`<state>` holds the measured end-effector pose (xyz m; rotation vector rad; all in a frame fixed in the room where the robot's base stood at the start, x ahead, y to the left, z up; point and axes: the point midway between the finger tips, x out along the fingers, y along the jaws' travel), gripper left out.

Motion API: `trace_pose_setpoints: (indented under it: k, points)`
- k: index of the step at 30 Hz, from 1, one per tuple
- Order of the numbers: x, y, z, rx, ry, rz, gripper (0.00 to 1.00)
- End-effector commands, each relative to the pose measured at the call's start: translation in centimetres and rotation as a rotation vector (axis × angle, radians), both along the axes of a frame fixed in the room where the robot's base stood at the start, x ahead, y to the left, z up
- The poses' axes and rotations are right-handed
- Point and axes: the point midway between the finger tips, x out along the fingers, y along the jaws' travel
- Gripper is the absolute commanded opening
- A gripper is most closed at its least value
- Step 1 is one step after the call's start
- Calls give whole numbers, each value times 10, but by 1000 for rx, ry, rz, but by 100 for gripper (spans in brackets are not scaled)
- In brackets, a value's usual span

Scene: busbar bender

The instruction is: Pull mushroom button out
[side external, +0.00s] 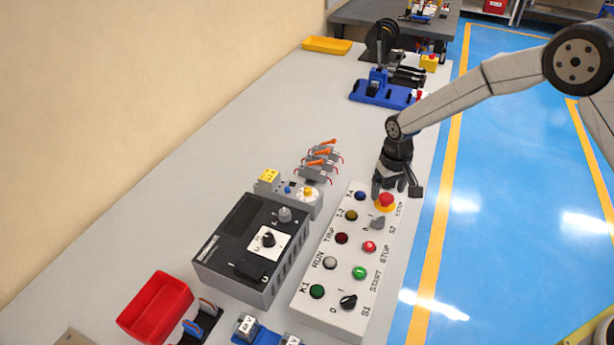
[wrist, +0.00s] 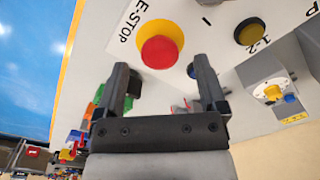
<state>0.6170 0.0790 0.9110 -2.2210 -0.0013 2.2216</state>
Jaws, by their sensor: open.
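The mushroom button (side external: 386,200) is red with a yellow base. It sits at the far end of the white control panel (side external: 331,291), and in the wrist view the red mushroom head (wrist: 160,51) stands next to the "E-STOP" label. My gripper (side external: 394,190) is above and just beyond the button in the side view. In the wrist view my gripper (wrist: 163,75) has its two fingers apart, with the red head showing beyond and between the fingertips. Nothing is held. Whether the fingertips touch the button cannot be told.
The panel also carries a grey switch (side external: 377,223), a blue lamp (side external: 360,195) and several other buttons. A dark grey box (side external: 252,247) stands left of the panel. A red bin (side external: 155,307) is at the front left. The table's right edge is close to the panel.

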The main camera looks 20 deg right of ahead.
Motion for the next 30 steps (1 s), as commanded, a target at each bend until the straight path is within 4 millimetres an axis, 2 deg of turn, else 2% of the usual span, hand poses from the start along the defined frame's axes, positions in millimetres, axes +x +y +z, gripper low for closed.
trace_pose_setpoints:
  k: [6, 14, 15, 16, 23, 24, 30]
  points:
    - [0, 0, -13, 0, -1, 0, 91]
    - [0, 0, -14, 0, -1, 0, 91]
    - [0, 0, -14, 0, -1, 0, 87]
    - [0, 0, -14, 0, -1, 0, 78]
    - [0, 0, -13, 0, -1, 0, 5]
    - [0, 0, -13, 0, -1, 0, 0]
    - [0, 0, -13, 0, -1, 0, 0]
